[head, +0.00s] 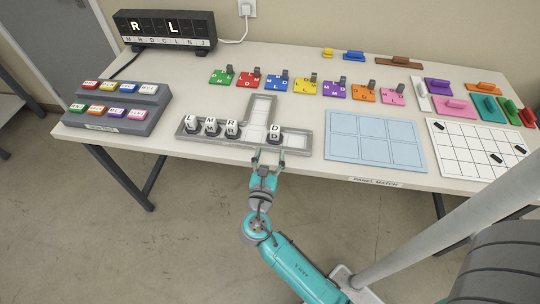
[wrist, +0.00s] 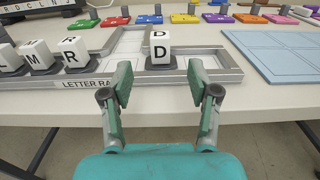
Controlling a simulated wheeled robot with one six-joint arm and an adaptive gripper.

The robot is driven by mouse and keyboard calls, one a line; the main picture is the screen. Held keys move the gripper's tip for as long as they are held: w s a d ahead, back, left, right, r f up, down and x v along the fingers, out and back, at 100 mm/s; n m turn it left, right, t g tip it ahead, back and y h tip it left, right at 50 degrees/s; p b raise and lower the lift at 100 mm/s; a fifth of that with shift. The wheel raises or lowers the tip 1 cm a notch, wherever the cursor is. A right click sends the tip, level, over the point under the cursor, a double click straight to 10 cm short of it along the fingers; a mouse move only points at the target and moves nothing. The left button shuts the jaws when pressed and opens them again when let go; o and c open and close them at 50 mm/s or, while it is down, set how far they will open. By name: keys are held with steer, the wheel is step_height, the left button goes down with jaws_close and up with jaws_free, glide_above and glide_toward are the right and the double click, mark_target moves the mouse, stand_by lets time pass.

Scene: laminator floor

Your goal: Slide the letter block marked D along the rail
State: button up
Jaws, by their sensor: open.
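The white letter block marked D (head: 274,133) stands upright on a dark base at the right part of the grey letter rail (head: 263,103). In the wrist view the D block (wrist: 160,50) is straight ahead, with the letter on its top and front faces. My gripper (head: 268,158) is at the rail's front edge, just in front of the D block. In the wrist view my gripper (wrist: 160,85) has its two fingers apart, empty, with the block beyond and between them. No contact with the block shows.
Blocks L (head: 192,123), M (head: 211,126) and R (head: 232,128) stand on the rail's left part. A branch of the rail runs to the back and looks empty. A pale blue panel (head: 375,140) lies to the right. Coloured tags with grey knobs (head: 277,83) line up behind.

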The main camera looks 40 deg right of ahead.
mark_target(274, 133)
steer(key=x, duration=1)
steer(key=shift+w+d, duration=0.25)
steer(key=shift+d, duration=0.05)
jaws_close()
